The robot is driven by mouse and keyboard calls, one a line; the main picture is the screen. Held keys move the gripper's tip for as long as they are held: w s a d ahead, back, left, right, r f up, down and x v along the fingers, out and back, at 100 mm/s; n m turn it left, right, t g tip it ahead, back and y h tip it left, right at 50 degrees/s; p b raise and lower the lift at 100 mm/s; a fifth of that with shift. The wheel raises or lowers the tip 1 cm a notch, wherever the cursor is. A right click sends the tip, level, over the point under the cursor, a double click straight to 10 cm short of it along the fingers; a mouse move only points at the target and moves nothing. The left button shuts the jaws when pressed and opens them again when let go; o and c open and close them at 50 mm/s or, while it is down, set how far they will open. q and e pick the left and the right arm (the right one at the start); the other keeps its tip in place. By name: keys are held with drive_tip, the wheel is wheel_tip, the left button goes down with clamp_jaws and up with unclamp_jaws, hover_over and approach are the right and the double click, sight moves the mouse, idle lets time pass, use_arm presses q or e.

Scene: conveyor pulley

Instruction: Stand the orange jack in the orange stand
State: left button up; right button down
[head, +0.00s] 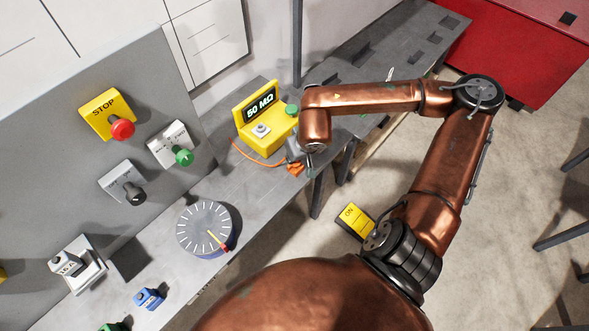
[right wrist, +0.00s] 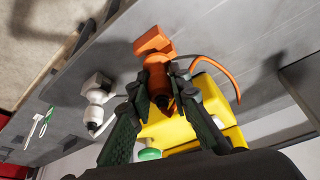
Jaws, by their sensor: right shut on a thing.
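My right gripper (right wrist: 160,84) is shut on the orange jack (right wrist: 159,76), whose body shows between the dark fingers in the right wrist view. The orange stand (right wrist: 153,42) shows just beyond the jack on the grey bench. The jack overlaps it in this view, so I cannot tell whether they touch or whether the jack is seated. In the head view the right gripper (head: 308,164) is low at the bench's front edge, and orange parts (head: 294,169) show beside it, too small to separate. My left gripper is not in view.
The yellow meter (head: 259,123) reading 50 MΩ stands close to the gripper. An orange cable (right wrist: 225,68) loops beside it. A white stand with a plug-like piece (right wrist: 97,92) is nearby. A dial (head: 205,228) and a switch panel (head: 70,115) are at the left.

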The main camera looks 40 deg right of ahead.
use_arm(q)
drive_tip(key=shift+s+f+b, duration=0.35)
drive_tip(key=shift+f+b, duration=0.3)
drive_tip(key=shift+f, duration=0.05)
use_arm(e)
drive_tip(key=shift+f, duration=0.95)
drive_tip(key=c, duration=1.7)
unclamp_jaws()
drive_tip(key=shift+r, duration=0.1)
drive_tip(key=shift+r+p, duration=2.4)
drive_tip(key=shift+r, duration=2.1)
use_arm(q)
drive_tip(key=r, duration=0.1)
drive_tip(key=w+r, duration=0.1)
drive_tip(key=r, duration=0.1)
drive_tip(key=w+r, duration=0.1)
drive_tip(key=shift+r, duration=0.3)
use_arm(e)
drive_tip(key=shift+a+f, duration=0.1)
drive_tip(key=shift+f, duration=0.05)
